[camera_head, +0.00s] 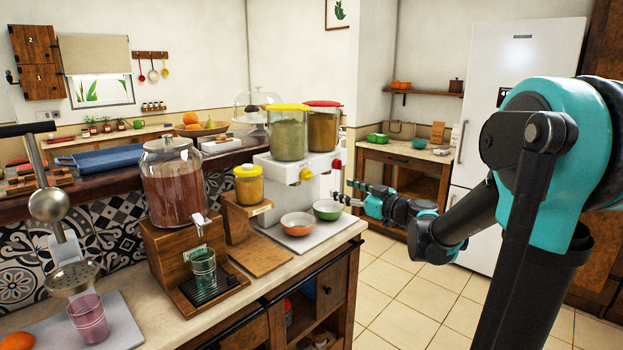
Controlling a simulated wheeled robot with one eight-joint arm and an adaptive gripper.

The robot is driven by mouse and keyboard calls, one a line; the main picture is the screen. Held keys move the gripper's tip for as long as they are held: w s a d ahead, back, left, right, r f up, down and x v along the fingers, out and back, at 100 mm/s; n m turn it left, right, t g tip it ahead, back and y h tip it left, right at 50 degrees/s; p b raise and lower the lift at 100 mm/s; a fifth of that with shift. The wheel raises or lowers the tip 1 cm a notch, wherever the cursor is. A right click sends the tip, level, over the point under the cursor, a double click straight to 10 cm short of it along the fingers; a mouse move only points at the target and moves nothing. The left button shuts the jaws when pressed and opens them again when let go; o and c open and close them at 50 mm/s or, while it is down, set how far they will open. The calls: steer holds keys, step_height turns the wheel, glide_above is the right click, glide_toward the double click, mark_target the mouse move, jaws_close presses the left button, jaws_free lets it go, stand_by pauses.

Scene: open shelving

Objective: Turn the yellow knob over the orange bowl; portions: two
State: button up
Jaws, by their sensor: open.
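A white dispenser (283,195) stands on the counter with two clear canisters, one yellow-lidded (289,138) and one red-lidded (322,128). The yellow knob (306,174) is on its front under the yellow-lidded canister. The orange bowl (298,223) sits below that knob on the dispenser's pale base; I cannot make out what it holds. My gripper (346,192) is open and empty, to the right of the yellow knob and apart from it, near the green bowl's side.
A red knob (337,164) and a green bowl (327,209) are beside the yellow knob and orange bowl, close to my gripper. A yellow-lidded jar (249,186) on a wooden stand and a large glass jar (172,186) stand to the left. The tiled floor at right is clear.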

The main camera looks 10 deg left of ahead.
mark_target(310, 176)
steer(key=x, duration=1.5)
steer(key=shift+w, duration=0.15)
steer(key=shift+c, duration=0.3)
steer(key=c, duration=1.1)
steer(key=m, duration=0.8)
steer(key=shift+m+g, duration=0.3)
steer(key=shift+m, duration=0.1)
steer(key=m, duration=0.4)
steer(key=shift+w, duration=0.1)
steer(key=shift+r+m+g, duration=0.1)
steer(key=shift+m+g, duration=0.3)
steer(key=shift+m, duration=1.7)
